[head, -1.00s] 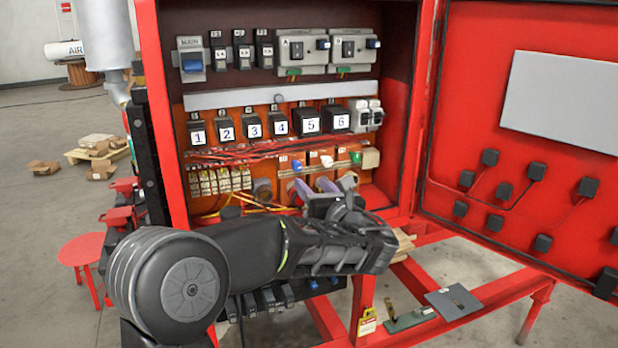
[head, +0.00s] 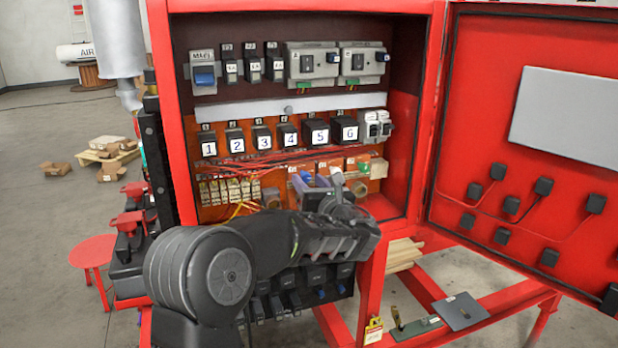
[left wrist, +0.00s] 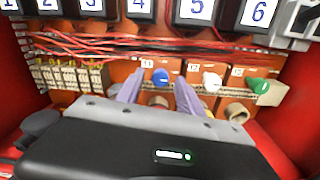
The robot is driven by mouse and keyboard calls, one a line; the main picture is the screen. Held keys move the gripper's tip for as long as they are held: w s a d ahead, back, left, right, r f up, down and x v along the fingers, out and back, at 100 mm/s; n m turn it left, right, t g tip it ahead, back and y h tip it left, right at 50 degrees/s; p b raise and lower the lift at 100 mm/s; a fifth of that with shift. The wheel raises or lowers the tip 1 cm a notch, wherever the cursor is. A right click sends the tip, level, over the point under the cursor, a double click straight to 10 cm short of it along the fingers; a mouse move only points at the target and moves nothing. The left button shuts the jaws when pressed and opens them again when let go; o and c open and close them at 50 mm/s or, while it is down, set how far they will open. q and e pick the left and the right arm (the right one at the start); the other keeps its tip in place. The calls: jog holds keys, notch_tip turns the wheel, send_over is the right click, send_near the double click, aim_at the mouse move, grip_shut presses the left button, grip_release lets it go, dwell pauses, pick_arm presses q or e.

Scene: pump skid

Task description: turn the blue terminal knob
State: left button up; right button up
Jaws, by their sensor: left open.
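The blue terminal knob (left wrist: 160,76) is on an orange terminal block in the lower row of the red cabinet. It also shows in the head view (head: 305,174), partly behind my gripper. My left gripper (left wrist: 158,90) is open, with its two purple fingers pointing at the terminal row. In the left wrist view one finger is left of the blue knob and the other right of it. I cannot tell whether either touches it. The gripper also shows in the head view (head: 311,184). My right gripper is not in view.
A white knob (left wrist: 211,80) and a green knob (left wrist: 257,85) sit to the right of the blue one. Red wires (left wrist: 110,45) run above, under numbered black blocks (head: 264,138). Small terminal blocks (left wrist: 75,78) are left. The red cabinet door (head: 480,120) stands open at right.

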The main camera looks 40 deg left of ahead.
pick_arm(q)
jog(key=shift+w+a, duration=0.15)
jog(key=shift+a, duration=0.05)
grip_shut()
dwell(0.4)
